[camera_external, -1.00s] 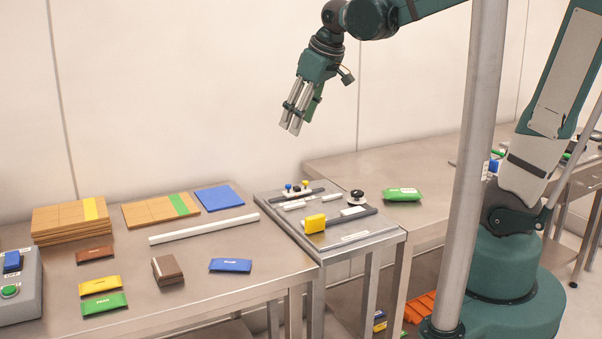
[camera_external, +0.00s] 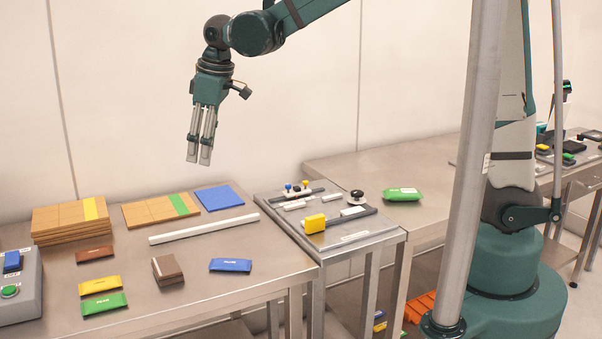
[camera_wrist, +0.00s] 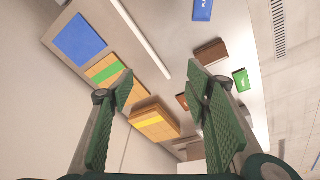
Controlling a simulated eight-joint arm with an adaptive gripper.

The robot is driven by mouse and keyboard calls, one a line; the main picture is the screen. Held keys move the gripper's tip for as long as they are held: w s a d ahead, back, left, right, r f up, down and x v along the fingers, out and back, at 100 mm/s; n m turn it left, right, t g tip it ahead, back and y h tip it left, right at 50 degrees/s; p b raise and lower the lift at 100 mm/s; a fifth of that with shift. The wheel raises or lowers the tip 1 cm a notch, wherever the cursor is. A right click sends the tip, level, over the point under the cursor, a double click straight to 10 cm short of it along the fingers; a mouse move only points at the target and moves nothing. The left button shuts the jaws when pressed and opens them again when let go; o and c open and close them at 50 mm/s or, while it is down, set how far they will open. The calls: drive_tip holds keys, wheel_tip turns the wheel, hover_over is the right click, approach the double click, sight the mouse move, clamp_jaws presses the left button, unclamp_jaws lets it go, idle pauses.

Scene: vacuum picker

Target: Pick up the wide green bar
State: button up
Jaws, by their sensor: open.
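Two green bars show. A flat green bar (camera_external: 103,304) lies at the front left of the left table, and it also shows in the wrist view (camera_wrist: 241,80), just right of the right finger. A puffier green bar (camera_external: 402,194) lies on the right table; I do not see it in the wrist view. Which one is the wide one I cannot tell for sure. My gripper (camera_external: 198,160) is open and empty, pointing down high above the back of the left table, well away from both bars. Its spread fingers (camera_wrist: 162,88) frame the wrist view.
On the left table are a yellow bar (camera_external: 100,286), a brown bar (camera_external: 94,254), a brown block (camera_external: 167,269), a blue bar (camera_external: 230,265), wooden stacks (camera_external: 70,218), a blue pad (camera_external: 219,197), a white rod (camera_external: 204,229) and a button box (camera_external: 18,285). A metal post (camera_external: 472,160) stands right.

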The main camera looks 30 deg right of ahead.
drive_tip(key=s+a+f+n+g, duration=0.1)
drive_tip(key=s+a+f+n, duration=0.2)
drive_tip(key=a, duration=0.7)
drive_tip(key=s+a+f+n, duration=0.1)
drive_tip(key=s+a+f, duration=0.1)
drive_tip(key=a+f, duration=0.5)
drive_tip(key=n+g+h+p, duration=0.1)
drive_tip(key=n+h, duration=0.1)
drive_tip(key=n, duration=0.1)
hover_over(108, 296)
wheel_tip(108, 296, down, 8)
drive_tip(key=shift+f, duration=0.2)
drive_tip(key=shift+s+a+f, duration=0.1)
drive_tip(key=shift+f, duration=1.25)
drive_tip(key=shift+f+b, duration=0.4)
drive_tip(key=shift+f, duration=2.2)
